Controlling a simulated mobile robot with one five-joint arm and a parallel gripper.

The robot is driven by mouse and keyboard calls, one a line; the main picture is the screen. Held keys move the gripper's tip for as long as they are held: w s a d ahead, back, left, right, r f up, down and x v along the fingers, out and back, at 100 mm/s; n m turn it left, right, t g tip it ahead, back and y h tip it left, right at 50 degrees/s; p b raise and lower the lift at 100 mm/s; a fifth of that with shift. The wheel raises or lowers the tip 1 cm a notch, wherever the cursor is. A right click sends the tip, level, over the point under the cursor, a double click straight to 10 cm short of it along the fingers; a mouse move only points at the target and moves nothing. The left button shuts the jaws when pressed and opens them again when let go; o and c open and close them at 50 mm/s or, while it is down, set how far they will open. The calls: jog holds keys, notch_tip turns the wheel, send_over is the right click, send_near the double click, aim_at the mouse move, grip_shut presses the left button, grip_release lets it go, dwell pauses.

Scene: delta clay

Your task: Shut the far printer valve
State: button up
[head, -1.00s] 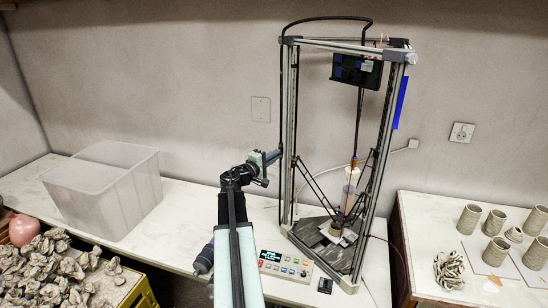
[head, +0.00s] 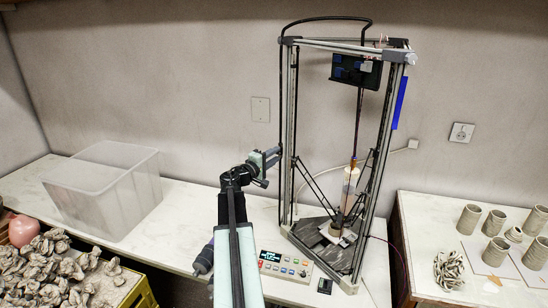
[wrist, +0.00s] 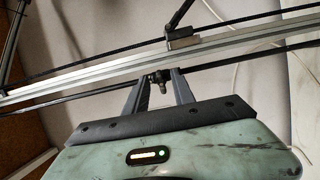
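The printer is a tall three-post frame (head: 290,120) on the bench with a clear clay tube (head: 350,185) inside. My gripper (head: 281,152) is beside its left post, tilted, at about mid height. In the wrist view my gripper's two dark fingers (wrist: 160,80) stand apart, pointing at the printer frame. A small dark fitting (wrist: 159,76) shows between the fingertips, just below a silver bar; it may be the valve. Light shows between the fingers, and I cannot see firm contact with the fitting. No valve can be made out clearly in the head view.
A silver bar (wrist: 190,52) with thin black rods crosses close before the gripper. A keypad box (head: 285,265) sits at the printer's front left. A clear plastic bin (head: 105,190) stands on the left bench. Clay cups (head: 469,218) stand on the right table.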

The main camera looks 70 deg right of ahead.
jog(key=shift+a, duration=0.1)
jog(key=v, duration=0.7)
jog(key=shift+a, duration=0.3)
jog(key=shift+w, duration=0.15)
